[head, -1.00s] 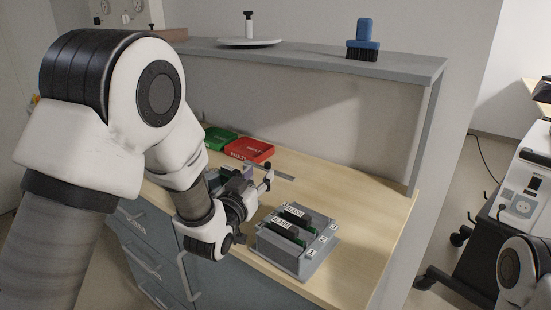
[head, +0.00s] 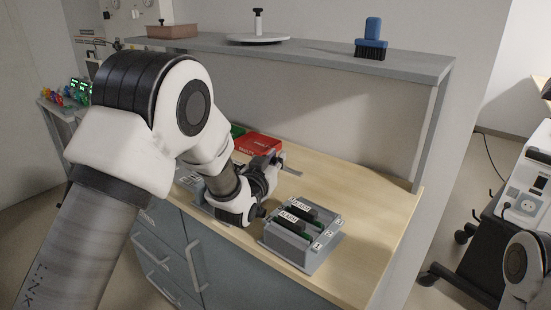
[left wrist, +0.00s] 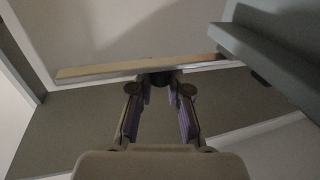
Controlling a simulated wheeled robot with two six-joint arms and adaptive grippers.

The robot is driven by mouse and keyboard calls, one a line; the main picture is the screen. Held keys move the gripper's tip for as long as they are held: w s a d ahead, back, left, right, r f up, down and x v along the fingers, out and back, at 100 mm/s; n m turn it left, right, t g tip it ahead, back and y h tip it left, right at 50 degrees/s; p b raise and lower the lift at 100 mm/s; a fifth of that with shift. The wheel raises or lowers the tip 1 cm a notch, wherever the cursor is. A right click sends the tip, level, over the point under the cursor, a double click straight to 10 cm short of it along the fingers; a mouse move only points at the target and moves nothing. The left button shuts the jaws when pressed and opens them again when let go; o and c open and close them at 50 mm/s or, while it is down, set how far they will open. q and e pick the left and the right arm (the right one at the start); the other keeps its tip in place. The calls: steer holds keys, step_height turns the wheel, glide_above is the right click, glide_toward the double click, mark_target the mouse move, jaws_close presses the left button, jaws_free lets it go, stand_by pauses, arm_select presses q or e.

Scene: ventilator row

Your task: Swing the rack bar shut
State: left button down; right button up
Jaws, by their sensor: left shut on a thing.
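My left gripper (head: 273,164) reaches over the workbench and is shut on a small dark piece, which seems to be part of the rack bar. In the left wrist view my left gripper (left wrist: 160,88) has purple-padded fingers around that dark piece, with a long pale strip (left wrist: 100,71) behind it. In the head view a grey unit (head: 190,182) stands on the bench, mostly hidden by my arm, so the bar's joint and angle cannot be told. My right gripper is out of view.
A grey slotted block (head: 292,258) with dark modules stands right of my left gripper. A red tray (head: 262,143) lies behind it. A shelf (head: 320,53) overhangs the bench, carrying a blue brush (head: 372,38). The bench (head: 372,205) is bare at the right.

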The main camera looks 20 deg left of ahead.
arm_select(q)
steer(key=shift+s+a+m+h, duration=0.35)
steer(key=shift+m+h, duration=0.25)
steer(key=shift+h, duration=0.3)
steer(key=shift+s+m+g+h, duration=0.25)
steer(key=shift+m+h, duration=0.2)
steer(key=shift+h, duration=0.25)
steer(key=shift+s+m+g+h, duration=0.25)
steer(key=shift+m+h, duration=0.2)
steer(key=shift+h, duration=0.25)
steer(key=c, duration=1.1)
jaws_free()
steer(key=shift+a, duration=0.1)
steer(key=v, duration=1.2)
